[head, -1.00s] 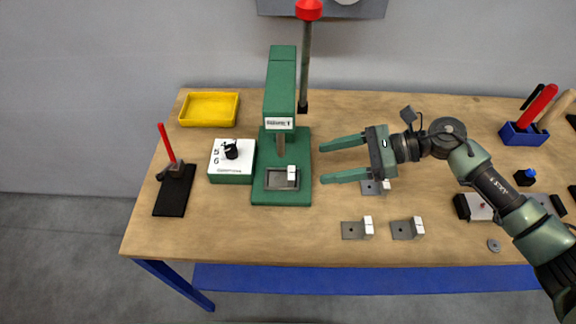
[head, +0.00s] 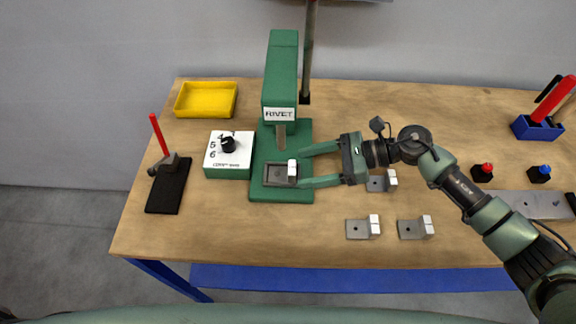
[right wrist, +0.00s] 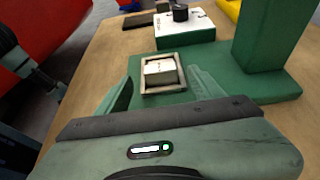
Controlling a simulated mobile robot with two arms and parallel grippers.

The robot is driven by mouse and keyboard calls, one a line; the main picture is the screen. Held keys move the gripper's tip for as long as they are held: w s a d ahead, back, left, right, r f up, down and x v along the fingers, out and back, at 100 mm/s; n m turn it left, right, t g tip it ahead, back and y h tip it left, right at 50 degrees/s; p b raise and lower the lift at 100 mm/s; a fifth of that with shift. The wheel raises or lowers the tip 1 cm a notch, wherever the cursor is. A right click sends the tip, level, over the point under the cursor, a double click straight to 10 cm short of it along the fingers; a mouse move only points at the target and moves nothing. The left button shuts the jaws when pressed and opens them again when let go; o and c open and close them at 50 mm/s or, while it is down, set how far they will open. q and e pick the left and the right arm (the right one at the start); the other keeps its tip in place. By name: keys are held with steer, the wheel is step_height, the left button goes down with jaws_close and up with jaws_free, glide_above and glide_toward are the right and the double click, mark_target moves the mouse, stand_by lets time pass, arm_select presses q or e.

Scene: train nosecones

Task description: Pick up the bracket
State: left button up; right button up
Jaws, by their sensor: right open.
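A small grey bracket with a white upright block (head: 292,168) sits in the tray-like nest (head: 276,180) on the base of the green rivet press (head: 280,120). In the right wrist view the bracket (right wrist: 160,70) lies between my fingers, inside the nest frame. My right gripper (head: 302,167) is open, its fingertips at the right edge of the nest, one on either side of the bracket. Whether the fingers touch it I cannot tell. More brackets lie on the table: one (head: 363,228) and another (head: 415,228) in front, and one (head: 380,182) partly under my right gripper. My left gripper is not seen.
A white and green counter box (head: 229,155) stands left of the press, with a yellow tray (head: 206,99) behind. A black plate (head: 168,186) with a red-handled clamp lies far left. A blue holder (head: 538,128) stands far right.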

steer(key=shift+x, duration=1.15)
steer(key=c, duration=1.5)
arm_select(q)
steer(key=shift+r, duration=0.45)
arm_select(e)
steer(key=shift+o, duration=0.2)
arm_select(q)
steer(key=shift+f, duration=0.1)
arm_select(e)
steer(key=shift+d+r, duration=0.1)
steer(key=shift+r, duration=0.05)
